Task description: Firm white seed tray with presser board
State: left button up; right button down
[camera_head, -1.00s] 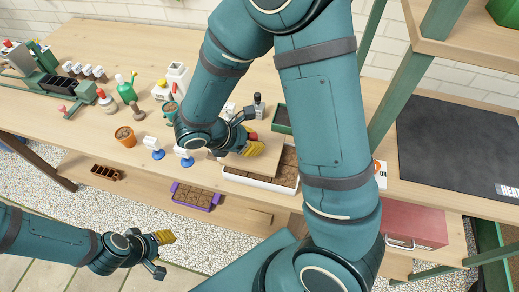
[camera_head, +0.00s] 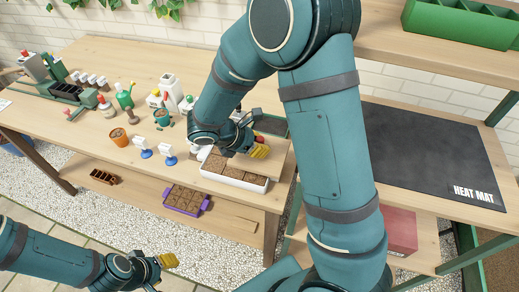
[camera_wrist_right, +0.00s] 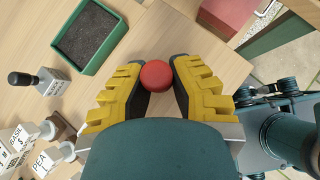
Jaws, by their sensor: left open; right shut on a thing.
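The white seed tray (camera_head: 234,188) stands near the front edge of the bench, with brown soil cells showing in its front part. My right gripper (camera_head: 259,147) is over the rear of the tray, partly behind my own arm. In the right wrist view its yellow fingers (camera_wrist_right: 157,85) are shut on the red knob (camera_wrist_right: 157,75) of the presser board. The pale wooden board (camera_wrist_right: 185,35) lies beneath the knob; its outline is hard to tell from the bench. Whether it touches the soil is hidden. My left gripper (camera_head: 158,270) is open and empty, low in front of the bench.
A green tray of dark soil (camera_wrist_right: 90,35) sits close behind the seed tray. Blue-based label stands (camera_head: 168,158), a terracotta pot (camera_head: 119,138) and bottles are to the left. A purple tray (camera_head: 186,200) is on the lower shelf. The heat mat (camera_head: 430,155) lies right.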

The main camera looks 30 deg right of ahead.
jog(key=shift+f, duration=0.15)
notch_tip(320, 180, down, 4)
jog(key=b, duration=0.3)
jog(key=shift+b, duration=0.4)
jog(key=shift+f+b, duration=0.4)
jog(key=shift+f, duration=0.15)
dwell(0.6)
jog(key=shift+f, duration=0.1)
dwell(0.9)
jog(key=shift+r+p, duration=1.55)
jog(key=shift+r, duration=0.05)
jog(key=shift+w, duration=0.1)
